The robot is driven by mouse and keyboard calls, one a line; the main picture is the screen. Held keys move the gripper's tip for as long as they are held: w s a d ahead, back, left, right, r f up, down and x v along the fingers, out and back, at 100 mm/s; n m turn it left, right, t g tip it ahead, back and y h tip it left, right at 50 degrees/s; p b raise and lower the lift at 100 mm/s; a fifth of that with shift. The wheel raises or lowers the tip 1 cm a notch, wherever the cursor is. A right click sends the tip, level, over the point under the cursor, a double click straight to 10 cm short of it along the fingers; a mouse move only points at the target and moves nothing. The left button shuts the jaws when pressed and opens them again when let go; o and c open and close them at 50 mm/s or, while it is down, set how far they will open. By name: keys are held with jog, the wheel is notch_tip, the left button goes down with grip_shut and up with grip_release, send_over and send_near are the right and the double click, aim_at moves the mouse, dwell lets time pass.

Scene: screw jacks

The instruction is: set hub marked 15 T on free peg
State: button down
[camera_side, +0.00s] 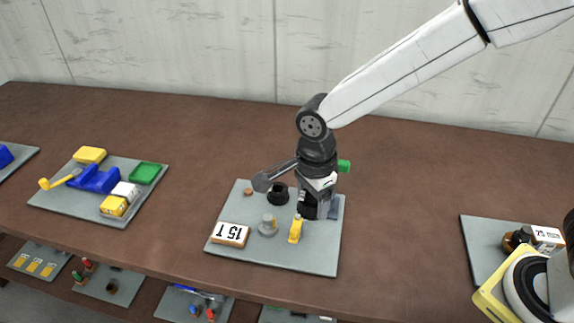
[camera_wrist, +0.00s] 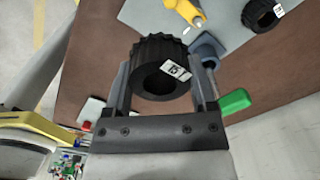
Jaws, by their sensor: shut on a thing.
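My gripper (camera_wrist: 160,76) is shut on a black ribbed hub (camera_wrist: 147,50), which sits between the two fingers in the wrist view. A small white label on it seems to read 15. In the side view my gripper (camera_side: 312,204) is low over the right part of a grey plate (camera_side: 300,259), and the held hub is hard to tell from the dark fingers. A bare grey peg (camera_side: 268,226) stands right of the sign. A second black hub (camera_side: 278,193) stands farther back.
A yellow part (camera_side: 295,230) stands just in front of my gripper. A grey block (camera_side: 333,208) and a green handle (camera_side: 343,166) are close on its right. A small copper-coloured stub (camera_side: 248,191) is at the back left. Other loaded plates stand left and right.

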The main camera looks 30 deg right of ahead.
jog(key=w+a+f, duration=0.2)
jog(key=w+a, duration=0.1)
jog(key=w, duration=1)
send_near(248, 190)
jog(key=shift+s+f, duration=0.2)
jog(key=shift+s, duration=0.05)
jog(key=shift+w+f, duration=0.1)
jog(key=shift+w, duration=0.1)
jog(key=shift+f, duration=0.15)
jog(key=shift+f, duration=2.35)
jog(key=shift+f, duration=1.3)
grip_release()
